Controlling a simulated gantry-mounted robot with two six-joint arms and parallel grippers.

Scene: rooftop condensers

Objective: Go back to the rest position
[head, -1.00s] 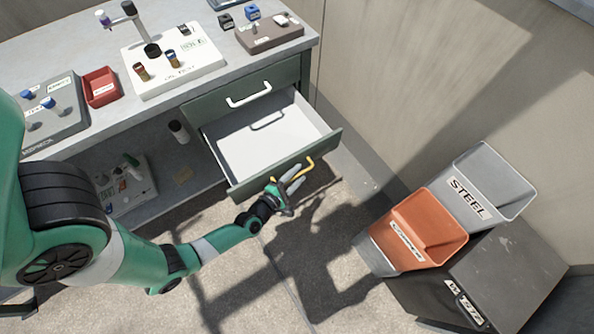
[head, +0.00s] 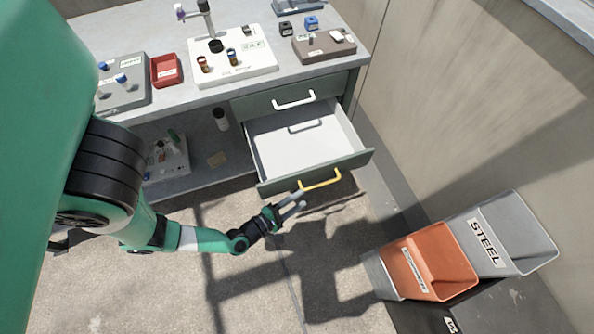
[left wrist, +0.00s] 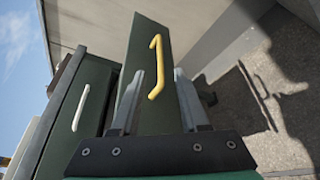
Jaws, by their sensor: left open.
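My left gripper (head: 291,208) is open and empty in the head view, just in front of and below the open lower drawer (head: 314,172). The drawer's yellow handle (head: 320,180) is close to the fingertips but apart from them in the head view. In the left wrist view, my open fingers (left wrist: 161,100) point at the drawer front, and the yellow handle (left wrist: 156,67) shows between and beyond them. The drawer stands pulled out and its visible white inside is empty. My right gripper is not in view.
The upper drawer with a white handle (head: 294,100) is shut. The bench top (head: 195,92) bears a red tray (head: 164,70) and several fixtures. An orange bin (head: 432,264) and a grey STEEL bin (head: 506,232) stand at the right. The floor (head: 210,290) before the bench is clear.

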